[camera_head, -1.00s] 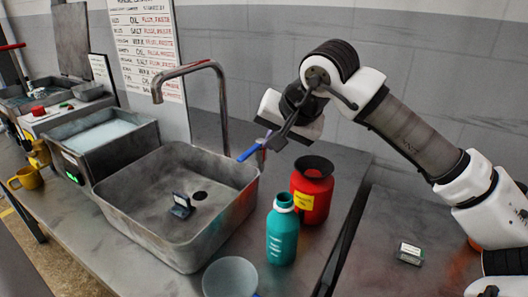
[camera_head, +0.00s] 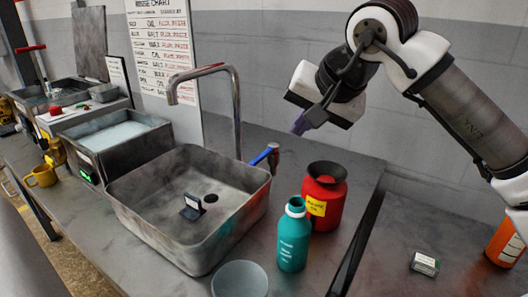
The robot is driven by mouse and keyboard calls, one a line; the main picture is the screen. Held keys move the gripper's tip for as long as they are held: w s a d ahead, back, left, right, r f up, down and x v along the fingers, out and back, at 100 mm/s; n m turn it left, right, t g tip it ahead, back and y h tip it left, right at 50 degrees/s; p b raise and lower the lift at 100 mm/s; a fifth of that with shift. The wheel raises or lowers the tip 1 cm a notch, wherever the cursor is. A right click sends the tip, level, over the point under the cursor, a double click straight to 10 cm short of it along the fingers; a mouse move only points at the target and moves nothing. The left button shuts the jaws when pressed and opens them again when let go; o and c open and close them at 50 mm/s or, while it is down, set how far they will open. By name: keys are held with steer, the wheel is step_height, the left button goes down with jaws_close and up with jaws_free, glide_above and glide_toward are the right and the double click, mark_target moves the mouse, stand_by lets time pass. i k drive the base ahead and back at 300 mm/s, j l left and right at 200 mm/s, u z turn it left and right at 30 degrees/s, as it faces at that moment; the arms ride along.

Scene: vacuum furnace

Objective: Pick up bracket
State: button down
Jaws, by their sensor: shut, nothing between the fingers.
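A small dark angled piece with a pale face, which looks like the bracket (camera_head: 192,208), stands on the floor of the grey metal sink (camera_head: 187,251), left of the drain hole. My gripper (camera_head: 300,124) is shut and empty. In the picture it is above and to the right of the sink, near the blue tap handle (camera_head: 265,153), well apart from the bracket. Its fingertips show as a small purplish tip below the dark wrist.
A tall curved faucet (camera_head: 236,110) rises behind the sink. A teal bottle (camera_head: 293,240), a red container (camera_head: 322,200) and a grey bowl (camera_head: 240,281) stand to its right. A small labelled block (camera_head: 425,263) and an orange container (camera_head: 507,243) are farther right.

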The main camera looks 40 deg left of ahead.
mark_target(192, 204)
steer(key=k+l+u, duration=0.1)
steer(key=u, duration=0.95)
steer(key=i+u, duration=0.1)
steer(key=u, duration=0.25)
